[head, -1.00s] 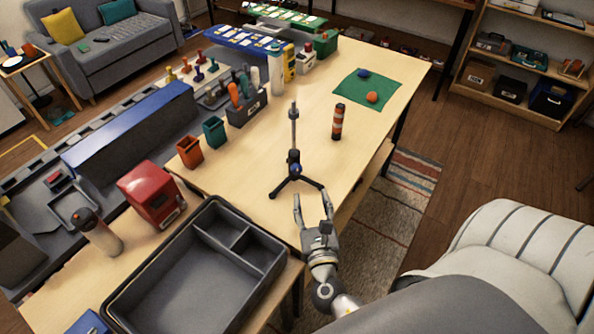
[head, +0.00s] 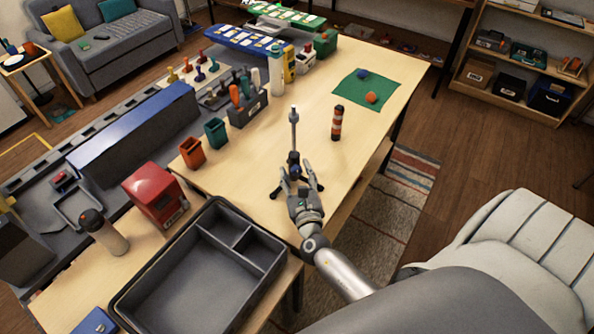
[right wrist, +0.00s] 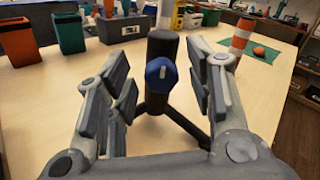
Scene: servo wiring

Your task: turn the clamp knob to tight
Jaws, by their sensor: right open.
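The clamp stand (head: 294,135) stands upright on its tripod legs on the wooden table, with a dark post and a light upper rod. Its blue clamp knob (right wrist: 160,73) with a small pale mark faces the right wrist camera, low on the post. My right gripper (head: 300,180) is open, and in the head view it partly covers the knob and the legs. In the right wrist view its fingers (right wrist: 158,85) stand on either side of the knob, apart from it as far as I can see. My left gripper is not in view.
A grey divided tray (head: 275,262) lies at the table's near left. Orange (head: 192,152) and green (head: 215,132) cups stand to the left. The tabletop right of the stand is mostly clear.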

